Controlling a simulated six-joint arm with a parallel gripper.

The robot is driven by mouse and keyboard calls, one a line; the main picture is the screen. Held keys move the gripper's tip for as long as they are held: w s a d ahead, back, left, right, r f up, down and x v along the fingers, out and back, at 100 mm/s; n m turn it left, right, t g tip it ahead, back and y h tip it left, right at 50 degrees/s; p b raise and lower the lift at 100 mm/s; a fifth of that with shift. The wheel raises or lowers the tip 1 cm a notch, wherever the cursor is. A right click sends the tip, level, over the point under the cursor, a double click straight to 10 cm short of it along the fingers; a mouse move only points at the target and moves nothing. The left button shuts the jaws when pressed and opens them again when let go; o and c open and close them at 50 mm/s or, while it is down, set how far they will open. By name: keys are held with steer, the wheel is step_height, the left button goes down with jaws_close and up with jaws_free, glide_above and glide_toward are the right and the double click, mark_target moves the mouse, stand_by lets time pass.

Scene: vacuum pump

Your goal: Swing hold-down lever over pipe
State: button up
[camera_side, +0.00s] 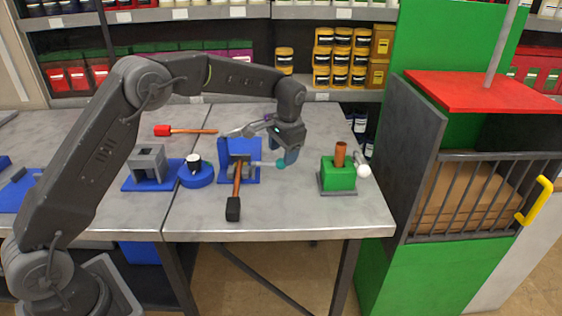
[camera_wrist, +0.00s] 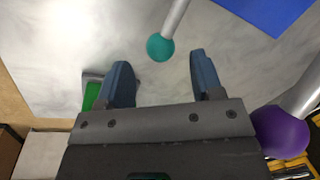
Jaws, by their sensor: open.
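A blue fixture (camera_side: 253,175) stands mid-table, and a copper-coloured pipe (camera_side: 237,180) with a black end piece (camera_side: 233,208) lies across it, pointing to the front. A thin grey lever (camera_side: 264,163) with a teal ball knob (camera_side: 281,164) sticks out to its right. In the wrist view the teal knob (camera_wrist: 160,47) is just beyond and between my open fingertips, untouched. A second grey rod with a purple ball (camera_wrist: 280,132) shows at right, beside my gripper body. My gripper (camera_side: 290,155) points down, open and empty, right of the fixture. I cannot tell which lever is the hold-down.
A green block (camera_side: 338,175) with an upright copper pipe and a white-knobbed lever stands at right. A blue round holder (camera_side: 196,175), a grey block on a blue base (camera_side: 149,168) and a red-ended rod (camera_side: 185,131) lie left. The front right tabletop is clear.

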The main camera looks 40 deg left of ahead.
mark_target(281, 160)
steer(key=shift+a+f, duration=0.2)
steer(key=shift+f, duration=0.85)
steer(key=shift+a+f, duration=0.2)
steer(key=shift+f, duration=0.8)
jaws_close()
steer(key=shift+d, duration=0.1)
